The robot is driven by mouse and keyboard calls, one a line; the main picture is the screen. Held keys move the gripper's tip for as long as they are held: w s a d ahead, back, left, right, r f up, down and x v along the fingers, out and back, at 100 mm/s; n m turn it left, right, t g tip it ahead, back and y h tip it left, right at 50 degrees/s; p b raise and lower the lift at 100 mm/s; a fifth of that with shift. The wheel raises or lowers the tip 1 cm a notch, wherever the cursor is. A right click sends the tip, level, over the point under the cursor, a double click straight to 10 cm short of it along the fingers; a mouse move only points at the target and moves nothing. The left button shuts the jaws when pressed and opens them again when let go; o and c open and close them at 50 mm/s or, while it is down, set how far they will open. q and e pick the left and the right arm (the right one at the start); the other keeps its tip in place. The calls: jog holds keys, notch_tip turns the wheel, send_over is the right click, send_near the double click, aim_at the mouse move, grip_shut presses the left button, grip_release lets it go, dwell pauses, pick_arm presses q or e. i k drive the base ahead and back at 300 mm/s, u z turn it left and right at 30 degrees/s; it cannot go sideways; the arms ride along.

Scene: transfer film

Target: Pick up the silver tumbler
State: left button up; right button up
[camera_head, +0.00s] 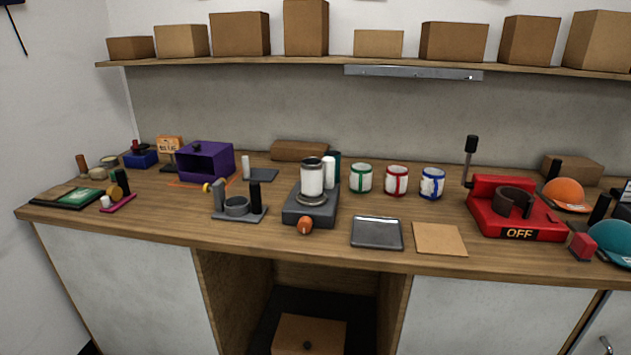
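A cylinder with a white body and dark silver-grey rims (312,180) stands upright on a dark grey device (297,216) with an orange knob in the middle of the counter. It looks like the silver tumbler, its body seeming wrapped in white. A white cylinder (329,173) and a dark teal one stand close behind it at the right. Neither of my grippers is in view.
White mugs with green (361,178), red (397,180) and blue (432,183) bands stand to the right. A grey tray (377,233) and a brown square (440,239) lie in front. A red press (516,208) marked OFF stands farther right. A shelf (350,64) with boxes hangs above.

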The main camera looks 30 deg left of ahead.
aim_at(310, 168)
jog(key=u, duration=0.3)
jog(key=i, duration=0.9)
jog(key=z, duration=0.3)
